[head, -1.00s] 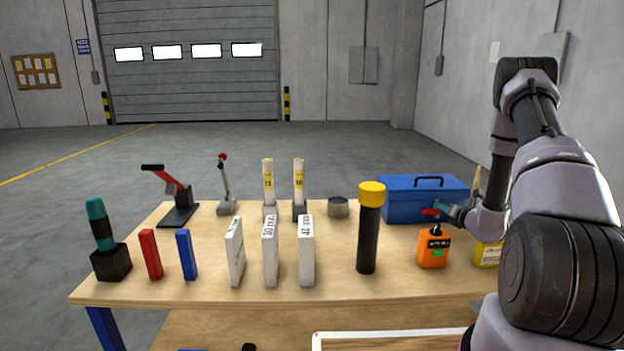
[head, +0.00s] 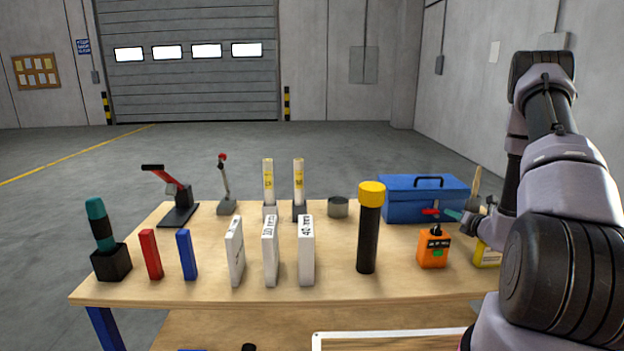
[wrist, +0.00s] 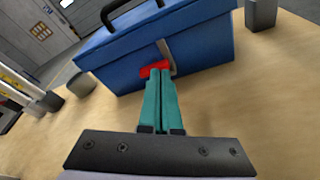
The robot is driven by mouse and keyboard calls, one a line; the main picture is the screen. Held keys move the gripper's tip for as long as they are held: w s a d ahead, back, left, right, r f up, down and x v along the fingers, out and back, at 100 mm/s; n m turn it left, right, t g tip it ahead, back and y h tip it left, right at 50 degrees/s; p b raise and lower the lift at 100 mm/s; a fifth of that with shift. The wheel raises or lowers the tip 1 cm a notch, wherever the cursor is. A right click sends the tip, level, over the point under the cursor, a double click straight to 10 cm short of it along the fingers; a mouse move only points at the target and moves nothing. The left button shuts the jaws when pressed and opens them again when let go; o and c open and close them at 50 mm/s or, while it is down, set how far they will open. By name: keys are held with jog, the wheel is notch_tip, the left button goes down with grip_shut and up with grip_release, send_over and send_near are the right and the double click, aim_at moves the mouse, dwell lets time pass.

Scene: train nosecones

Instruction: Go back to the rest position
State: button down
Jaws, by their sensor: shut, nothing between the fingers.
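My gripper (head: 453,214) is at the right of the table, in front of the blue toolbox (head: 408,205). In the wrist view its two teal fingers (wrist: 160,102) are together with nothing between them. Just beyond the fingertips, a small red part with a grey stem (wrist: 156,68) shows against the toolbox front. I cannot tell whether the fingertips touch it. My arm fills the right side of the head view.
An orange bottle (head: 433,248) and a yellow container (head: 487,254) stand near my gripper. A black tube with a yellow cap (head: 369,230) stands to their left. White blocks, red and blue bars and hand tools fill the wooden table (head: 335,285) further left.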

jog(key=a+r+n+g+y, duration=0.3)
jog(key=a+r+n+y, duration=0.5)
jog(key=a+r, duration=0.6)
jog(key=s+a+r+n+g+y, duration=0.1)
jog(key=s+a+r+n+g, duration=0.3)
jog(key=s+a+r+n, duration=0.5)
jog(key=s+a+r+n+g+h, duration=0.1)
jog(key=s+a+r+n+g, duration=0.1)
jog(key=s+r+n, duration=0.3)
jog(key=s+a+r+n+g+h, duration=0.1)
jog(key=s+a+r+n+g, duration=0.15)
jog(key=s+n, duration=0.35)
jog(key=s+d+r+n+t+h, duration=0.1)
jog(key=s+d+r+n+h, duration=0.2)
jog(key=s, duration=0.4)
jog(key=s+d+r+n+t+h, duration=0.2)
jog(key=s+d+r+n+h, duration=0.1)
jog(key=s+n+h, duration=0.1)
jog(key=s+n, duration=0.1)
jog(key=s, duration=0.1)
jog(key=shift+s+d, duration=0.15)
jog(key=shift+s, duration=0.25)
